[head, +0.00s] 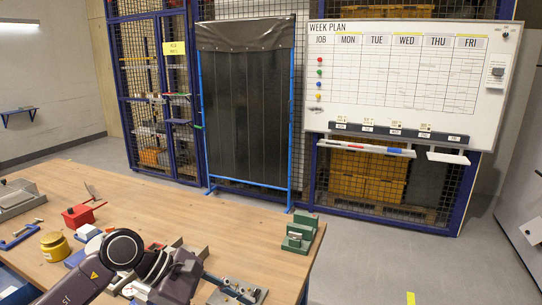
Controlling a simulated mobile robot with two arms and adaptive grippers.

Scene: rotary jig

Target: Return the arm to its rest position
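One of my arms, dark grey-purple with round black joints, reaches over the near left of the workbench (228,192) in the head view. It comes in from the bottom left, so I take it for my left arm. No fingers of it can be made out. My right arm and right gripper do not show. A metal fixture with a rail and small clamps (238,290) lies on the bench just right of the arm. Parts behind the arm are hidden.
A green block fixture (299,233) stands at the bench's right edge. The bench's far middle is bare. Grey floor (375,262) is open to the right.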

